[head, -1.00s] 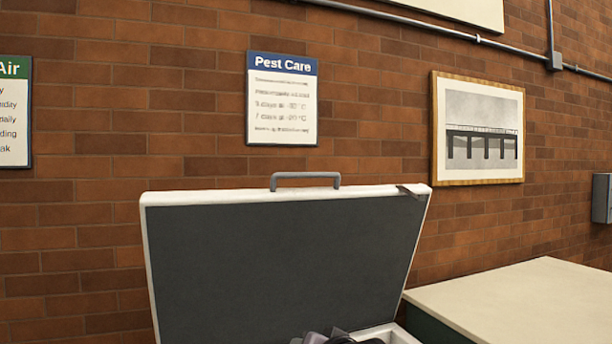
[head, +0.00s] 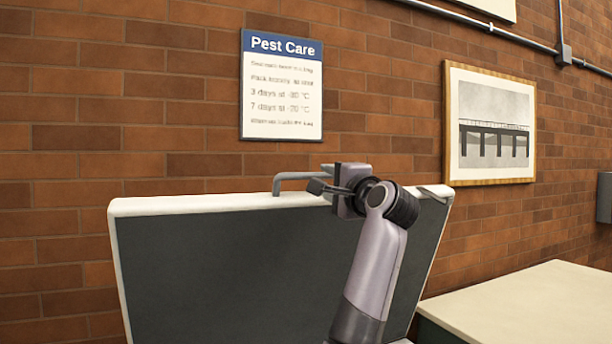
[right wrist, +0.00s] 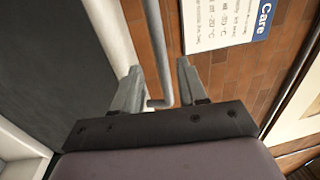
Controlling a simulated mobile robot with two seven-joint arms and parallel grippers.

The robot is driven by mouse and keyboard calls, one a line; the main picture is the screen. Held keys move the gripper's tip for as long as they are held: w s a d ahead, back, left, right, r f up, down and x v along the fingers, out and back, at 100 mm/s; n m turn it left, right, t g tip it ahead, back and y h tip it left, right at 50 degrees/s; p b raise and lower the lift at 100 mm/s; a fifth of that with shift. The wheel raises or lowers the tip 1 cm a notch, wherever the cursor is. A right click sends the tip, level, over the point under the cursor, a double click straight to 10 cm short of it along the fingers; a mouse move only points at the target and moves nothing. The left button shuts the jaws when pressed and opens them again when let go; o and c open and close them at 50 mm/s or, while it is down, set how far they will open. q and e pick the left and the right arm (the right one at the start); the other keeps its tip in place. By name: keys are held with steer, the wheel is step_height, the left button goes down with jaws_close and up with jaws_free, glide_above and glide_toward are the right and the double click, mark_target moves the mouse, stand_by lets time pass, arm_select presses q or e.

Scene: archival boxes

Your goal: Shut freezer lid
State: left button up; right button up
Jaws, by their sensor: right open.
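The freezer lid (head: 230,270) stands raised in the head view, with a dark grey inner face and a white rim. Its grey bar handle (head: 292,180) is on the top edge; the handle's right part is hidden behind my right gripper (head: 318,187). That gripper is at the lid's top edge, at the right end of the handle. In the right wrist view the handle (right wrist: 157,50) runs between the two open fingers (right wrist: 160,85), apart from both as far as I can see. The lid's dark face (right wrist: 50,60) is at the left there. My left gripper is not in view.
A brick wall (head: 60,190) stands close behind the lid, with a Pest Care sign (head: 282,95) and a framed bridge picture (head: 490,125). A pale-topped surface (head: 530,310) is at the lower right, beside the freezer, and its visible top is clear.

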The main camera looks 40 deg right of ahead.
mark_target(320, 176)
steer(key=shift+w+d, duration=0.1)
steer(key=shift+w, duration=0.15)
steer(key=shift+w+d+r+p, duration=0.15)
steer(key=shift+w+r+p, duration=0.2)
steer(key=shift+w, duration=0.15)
steer(key=shift+p+x, duration=0.9)
steer(key=shift+x, duration=1.85)
steer(key=shift+f, duration=0.1)
jaws_close()
